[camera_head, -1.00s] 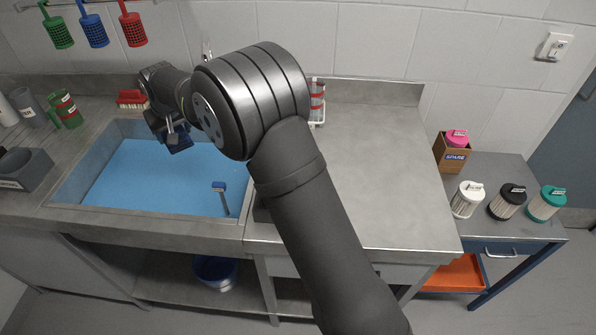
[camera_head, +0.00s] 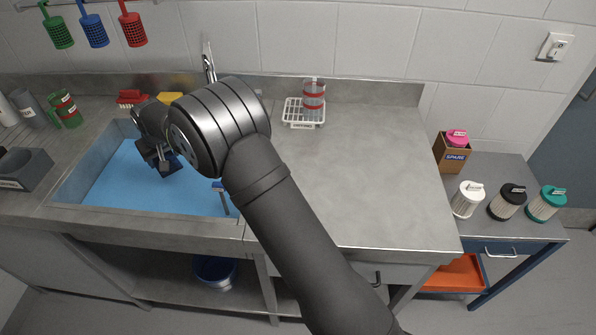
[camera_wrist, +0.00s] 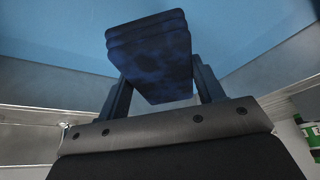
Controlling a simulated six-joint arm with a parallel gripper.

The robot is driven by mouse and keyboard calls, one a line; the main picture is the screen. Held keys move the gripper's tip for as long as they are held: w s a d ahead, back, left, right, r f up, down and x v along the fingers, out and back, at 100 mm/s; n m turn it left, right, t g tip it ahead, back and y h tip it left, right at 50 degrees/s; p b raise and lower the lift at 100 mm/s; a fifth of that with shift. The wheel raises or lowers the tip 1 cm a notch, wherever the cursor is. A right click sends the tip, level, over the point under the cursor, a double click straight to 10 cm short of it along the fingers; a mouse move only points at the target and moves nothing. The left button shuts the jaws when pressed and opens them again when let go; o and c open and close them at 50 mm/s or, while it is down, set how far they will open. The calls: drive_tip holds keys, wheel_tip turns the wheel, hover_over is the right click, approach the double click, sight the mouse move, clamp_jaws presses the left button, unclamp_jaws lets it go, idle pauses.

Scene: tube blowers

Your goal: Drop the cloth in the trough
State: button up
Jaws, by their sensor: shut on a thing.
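A folded dark blue cloth (camera_wrist: 150,62) with darker blotches is clamped between the two fingers of my gripper (camera_wrist: 160,84) in the wrist view. In the head view the cloth (camera_head: 172,165) shows as a small dark patch below my gripper (camera_head: 162,158), over the left part of the trough. The trough (camera_head: 115,190) is a steel sink with a bright blue surface inside. The blue surface also fills much of the wrist view behind the cloth. I cannot tell whether the cloth touches that surface.
A blue-headed brush (camera_head: 222,195) stands in the trough's right part. A red brush (camera_head: 131,98) and a yellow item (camera_head: 170,98) lie behind it. A grey labelled box (camera_head: 25,170) is at left. A white rack (camera_head: 303,113) stands right; the counter in front is clear.

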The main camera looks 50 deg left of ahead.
drive_tip(key=shift+f, duration=0.1)
drive_tip(key=o, duration=1)
drive_tip(key=v, duration=1.7)
drive_tip(key=shift+d, duration=0.15)
drive_tip(key=x, duration=1.7)
drive_tip(key=shift+a, duration=0.2)
drive_tip(key=shift+r, duration=0.4)
drive_tip(key=shift+d+f, duration=0.1)
drive_tip(key=shift+d, duration=0.05)
